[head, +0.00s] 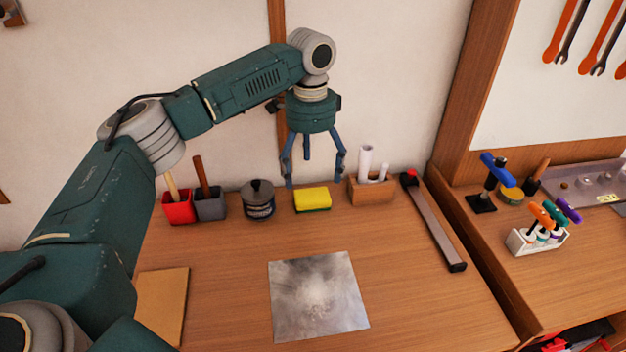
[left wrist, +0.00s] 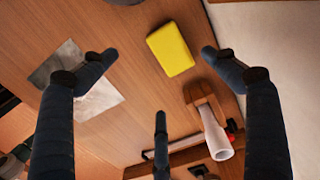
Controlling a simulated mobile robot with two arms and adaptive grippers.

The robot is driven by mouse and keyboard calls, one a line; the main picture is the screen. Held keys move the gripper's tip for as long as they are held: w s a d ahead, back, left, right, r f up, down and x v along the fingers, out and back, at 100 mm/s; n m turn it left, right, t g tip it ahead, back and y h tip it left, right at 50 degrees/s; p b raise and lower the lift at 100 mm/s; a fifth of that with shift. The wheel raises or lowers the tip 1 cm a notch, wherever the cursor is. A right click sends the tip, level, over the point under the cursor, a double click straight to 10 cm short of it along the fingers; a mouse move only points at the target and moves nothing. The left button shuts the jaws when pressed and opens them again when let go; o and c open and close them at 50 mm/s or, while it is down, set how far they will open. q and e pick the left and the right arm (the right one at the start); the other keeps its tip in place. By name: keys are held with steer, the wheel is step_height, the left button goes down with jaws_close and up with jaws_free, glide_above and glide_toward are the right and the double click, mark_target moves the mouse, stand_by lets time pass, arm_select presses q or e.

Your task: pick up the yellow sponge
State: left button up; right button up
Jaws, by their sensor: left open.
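The yellow sponge (head: 312,199) lies flat on the wooden table near its back edge, between a dark round jar and a wooden holder. It has a green underside. In the left wrist view the sponge (left wrist: 170,49) shows between the spread fingers, apart from them. My left gripper (head: 315,172) points down from above, its three fingers open and empty, over the back of the table by the sponge. The gripper fingers also frame the left wrist view (left wrist: 158,85). My right gripper is not in view.
The dark jar (head: 258,199) stands left of the sponge. The wooden holder (head: 372,189) with white rolls stands close on its right. Red (head: 178,207) and grey (head: 210,205) containers stand further left. A grey metal sheet (head: 318,297) lies in front, with bare table between.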

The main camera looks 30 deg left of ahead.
mark_target(313, 198)
arm_select(q)
step_height(313, 198, down, 4)
steer(key=shift+s+r, duration=0.1)
steer(key=shift+f+p, duration=0.3)
steer(key=shift+f, duration=0.4)
steer(key=f, duration=0.2)
steer(key=w+f+p, duration=0.1)
steer(key=f, duration=0.1)
steer(key=shift+f, duration=0.65)
steer(key=c, duration=0.8)
steer(key=shift+c, duration=1.1)
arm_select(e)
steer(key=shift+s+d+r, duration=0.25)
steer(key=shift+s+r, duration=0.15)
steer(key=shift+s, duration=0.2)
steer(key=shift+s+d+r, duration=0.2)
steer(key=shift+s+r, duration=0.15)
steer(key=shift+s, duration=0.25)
